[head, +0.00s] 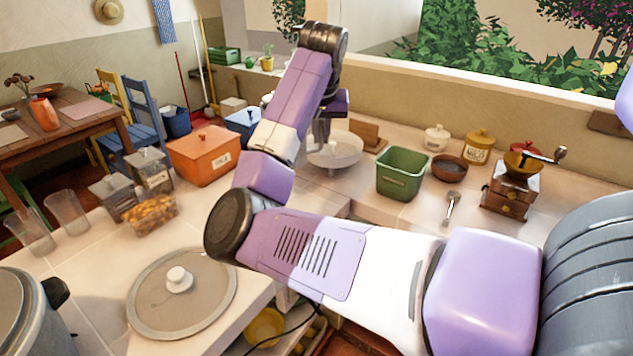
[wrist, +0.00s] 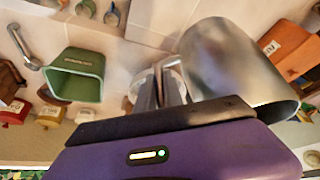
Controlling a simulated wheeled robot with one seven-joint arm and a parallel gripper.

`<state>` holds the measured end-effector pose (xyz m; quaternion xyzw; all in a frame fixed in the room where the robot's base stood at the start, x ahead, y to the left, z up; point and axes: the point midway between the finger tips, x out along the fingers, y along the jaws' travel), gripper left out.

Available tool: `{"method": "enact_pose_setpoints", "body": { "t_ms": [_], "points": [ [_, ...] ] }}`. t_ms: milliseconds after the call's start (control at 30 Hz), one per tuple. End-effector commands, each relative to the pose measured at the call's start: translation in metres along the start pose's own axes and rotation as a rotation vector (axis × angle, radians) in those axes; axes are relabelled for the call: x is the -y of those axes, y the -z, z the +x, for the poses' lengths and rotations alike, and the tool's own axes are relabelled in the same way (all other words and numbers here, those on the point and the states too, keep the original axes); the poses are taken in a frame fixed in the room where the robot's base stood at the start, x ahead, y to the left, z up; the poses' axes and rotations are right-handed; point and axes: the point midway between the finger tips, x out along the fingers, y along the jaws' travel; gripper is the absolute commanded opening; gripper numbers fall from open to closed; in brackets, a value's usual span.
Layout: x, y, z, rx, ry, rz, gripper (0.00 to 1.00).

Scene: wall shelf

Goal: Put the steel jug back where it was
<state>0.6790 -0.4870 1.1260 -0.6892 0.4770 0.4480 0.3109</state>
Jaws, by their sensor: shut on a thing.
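In the wrist view the steel jug (wrist: 228,62) is a large shiny grey cylinder to the right of my fingers. My gripper (wrist: 163,82) is shut on what looks like its handle, with the jug's body beside the fingers. The jug appears raised above the counter. In the head view my gripper (head: 322,132) is over the back of the counter, near a pale round dish on a stand (head: 335,152). My forearm hides the jug there, and I cannot make out its base or what lies directly under it.
Right of the dish stand a green tin (head: 401,174), a brown bowl (head: 449,167), several lidded jars and a coffee grinder (head: 508,188) line the counter. An orange bread box (head: 203,156) is on the left. Glass jars and a round lid (head: 182,295) are nearer.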

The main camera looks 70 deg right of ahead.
Motion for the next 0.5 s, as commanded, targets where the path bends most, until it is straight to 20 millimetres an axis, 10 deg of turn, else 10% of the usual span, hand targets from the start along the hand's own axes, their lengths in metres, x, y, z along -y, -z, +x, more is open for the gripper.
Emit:
{"method": "enact_pose_setpoints", "body": {
  "t_ms": [500],
  "points": [
    [0.0,-0.036,0.083,-0.003,0.001,0.0,0.0]
  ]
}}
